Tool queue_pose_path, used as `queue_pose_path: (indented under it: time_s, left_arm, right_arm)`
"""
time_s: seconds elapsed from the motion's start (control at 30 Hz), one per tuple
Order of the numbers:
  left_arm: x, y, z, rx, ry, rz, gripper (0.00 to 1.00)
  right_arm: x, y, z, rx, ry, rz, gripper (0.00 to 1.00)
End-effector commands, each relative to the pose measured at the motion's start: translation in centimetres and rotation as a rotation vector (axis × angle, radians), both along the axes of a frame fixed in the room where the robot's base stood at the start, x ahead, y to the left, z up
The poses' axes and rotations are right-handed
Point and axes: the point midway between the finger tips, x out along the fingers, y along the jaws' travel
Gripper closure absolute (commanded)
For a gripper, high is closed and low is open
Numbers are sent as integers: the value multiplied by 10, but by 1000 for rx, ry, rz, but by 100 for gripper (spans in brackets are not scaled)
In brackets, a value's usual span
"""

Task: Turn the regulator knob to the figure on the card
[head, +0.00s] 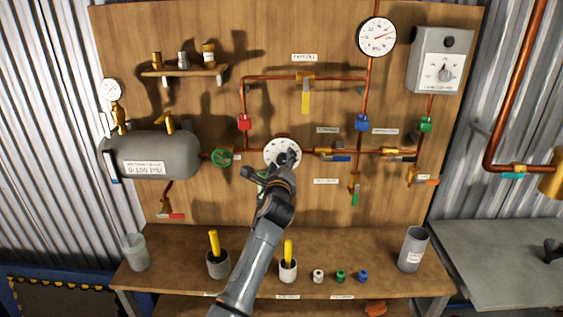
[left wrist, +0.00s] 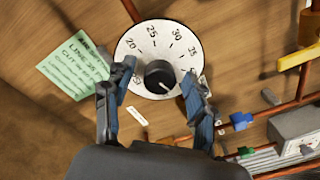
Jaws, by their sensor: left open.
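The regulator's white round dial (head: 272,147) is on the wooden board, partly behind my left gripper (head: 289,158). In the left wrist view the dial (left wrist: 135,50) shows 20, 25, 30 and 35; other figures are partly hidden. Its black knob (left wrist: 160,75) is at the centre, with a small pale mark toward the lower right. The left gripper (left wrist: 149,84) is open, its fingers on either side of the knob and apart from it. A green card (left wrist: 72,70) is left of the dial; I read "LINE 35 P", the rest is unclear. The right gripper is out of view.
Copper pipes with coloured valves surround the dial, including a green handwheel (head: 221,157) at its left. A grey tank (head: 155,153) is further left. Below, a wooden bench (head: 185,285) holds cups and small coloured parts. A grey table (head: 500,285) stands at right.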

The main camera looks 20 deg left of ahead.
Motion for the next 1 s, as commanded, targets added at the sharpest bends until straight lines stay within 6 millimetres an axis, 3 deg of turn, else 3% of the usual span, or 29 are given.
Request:
queue_pose_path:
  time_s: [0.17,0.47,0.77,1.0]
  left_arm:
    - [0,0,0,-1,0,0,44]
    - [0,0,0,-1,0,1,98]
    - [0,0,-1,-32,-8,1,99]
    - [0,0,-3,-157,-43,1,99]
  right_arm:
    - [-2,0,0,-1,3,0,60]
    - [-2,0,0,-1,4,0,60]
    - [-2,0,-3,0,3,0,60]
    - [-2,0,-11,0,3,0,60]
